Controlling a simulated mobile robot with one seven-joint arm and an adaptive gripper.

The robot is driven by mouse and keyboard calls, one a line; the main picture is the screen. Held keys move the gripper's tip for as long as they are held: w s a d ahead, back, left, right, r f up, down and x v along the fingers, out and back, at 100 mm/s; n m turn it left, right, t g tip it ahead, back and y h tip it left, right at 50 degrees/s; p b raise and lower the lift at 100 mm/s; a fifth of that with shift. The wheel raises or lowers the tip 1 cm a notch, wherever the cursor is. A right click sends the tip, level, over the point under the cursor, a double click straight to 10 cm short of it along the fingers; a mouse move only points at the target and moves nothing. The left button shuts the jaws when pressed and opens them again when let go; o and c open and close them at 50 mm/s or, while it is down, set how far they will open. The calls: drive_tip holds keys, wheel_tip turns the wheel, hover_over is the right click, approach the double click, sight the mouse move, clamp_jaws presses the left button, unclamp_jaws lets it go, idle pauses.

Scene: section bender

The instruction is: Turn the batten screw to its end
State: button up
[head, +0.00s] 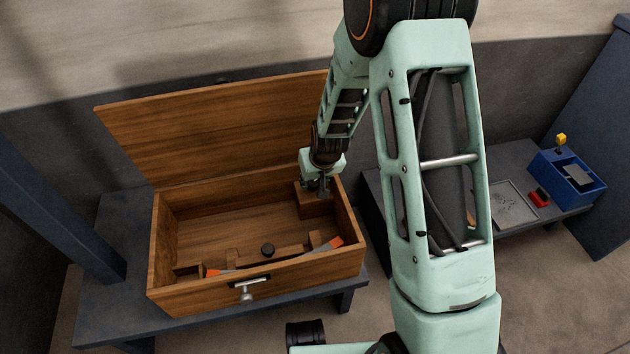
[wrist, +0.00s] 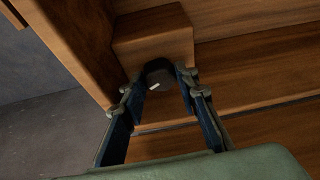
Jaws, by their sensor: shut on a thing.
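My gripper (head: 321,188) reaches down into the right rear corner of an open wooden chest (head: 158,245). In the wrist view my gripper (wrist: 163,84) is shut on a dark round knob (wrist: 158,72) with a small white mark, its two fingers on either side. The knob is at a wooden block (wrist: 150,38), which also shows in the head view (head: 315,206). Another dark knob (head: 268,250) sits on a wooden batten (head: 290,254) near the chest's front wall. I cannot tell for sure which knob is the batten screw.
The chest lid (head: 215,130) stands open at the back. A tool with orange ends (head: 336,242) lies along the front. The middle of the chest floor is clear. A blue bin (head: 570,178) and grey tray (head: 512,205) stand right.

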drive_tip(key=shift+a+r+m+h+p, duration=0.1)
drive_tip(key=shift+m+h+p, duration=0.2)
drive_tip(key=shift+m+p, duration=0.25)
drive_tip(key=shift+a+r+m+h+p, duration=0.1)
drive_tip(key=shift+m+h+p, duration=0.2)
drive_tip(key=shift+m, duration=0.35)
drive_tip(key=m+h+p, duration=0.1)
drive_tip(key=m+p, duration=0.2)
drive_tip(key=p, duration=0.1)
drive_tip(key=shift+a+r, duration=0.1)
drive_tip(key=m+p, duration=0.1)
drive_tip(key=m+h+p, duration=0.1)
drive_tip(key=m+p, duration=0.1)
drive_tip(key=m, duration=0.1)
drive_tip(key=shift+f+g+h+p, duration=0.25)
drive_tip(key=shift+g+h+p, duration=0.05)
drive_tip(key=shift+p, duration=0.05)
drive_tip(key=o, duration=0.9)
drive_tip(key=shift+f, duration=0.1)
drive_tip(key=v, duration=1.2)
drive_tip(key=shift+w, duration=0.1)
